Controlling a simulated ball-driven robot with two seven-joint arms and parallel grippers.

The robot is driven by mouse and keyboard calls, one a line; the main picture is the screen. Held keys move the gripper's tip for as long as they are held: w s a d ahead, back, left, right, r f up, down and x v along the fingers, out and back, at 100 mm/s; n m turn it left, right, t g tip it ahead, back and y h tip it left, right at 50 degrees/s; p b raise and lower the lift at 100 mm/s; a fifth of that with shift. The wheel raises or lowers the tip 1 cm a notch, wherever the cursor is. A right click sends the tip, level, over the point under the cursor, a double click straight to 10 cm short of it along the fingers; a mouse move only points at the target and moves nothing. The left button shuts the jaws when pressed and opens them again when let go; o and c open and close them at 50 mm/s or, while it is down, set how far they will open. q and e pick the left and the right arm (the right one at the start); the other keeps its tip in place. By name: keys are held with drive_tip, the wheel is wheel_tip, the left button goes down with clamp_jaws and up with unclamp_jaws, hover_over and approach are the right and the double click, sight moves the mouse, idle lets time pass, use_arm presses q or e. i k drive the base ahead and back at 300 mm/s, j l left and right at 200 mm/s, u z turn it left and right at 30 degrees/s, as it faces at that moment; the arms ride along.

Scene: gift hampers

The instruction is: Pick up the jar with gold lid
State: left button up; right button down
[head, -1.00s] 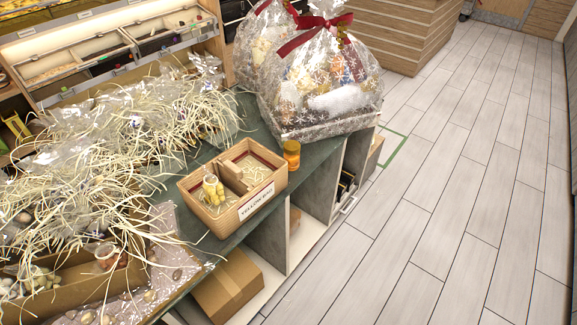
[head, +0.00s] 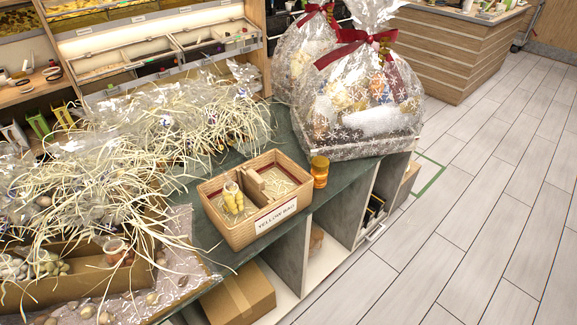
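A small amber-orange jar with a gold lid (head: 319,172) stands upright on the dark green counter (head: 226,258). It is just right of a wooden divided box (head: 228,229) labelled for yellow things, close to the counter's front edge. The box holds small yellow bottles or jars (head: 234,198) in its left compartment and straw in the right one. Neither of my grippers shows in the head view.
Wrapped hampers with red bows (head: 365,95) stand behind the jar. Straw-filled packaging (head: 100,180) crowds the left of the counter. Below are open shelves with a cardboard box (head: 238,298). The floor (head: 470,220) on the right is clear.

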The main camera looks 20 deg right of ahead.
sight(319, 168)
drive_tip(key=i+l+u, duration=0.15)
drive_tip(key=l+u, duration=0.25)
drive_tip(key=l, duration=0.55)
drive_tip(key=l+u, duration=0.4)
drive_tip(key=l, duration=0.55)
drive_tip(key=i, duration=0.05)
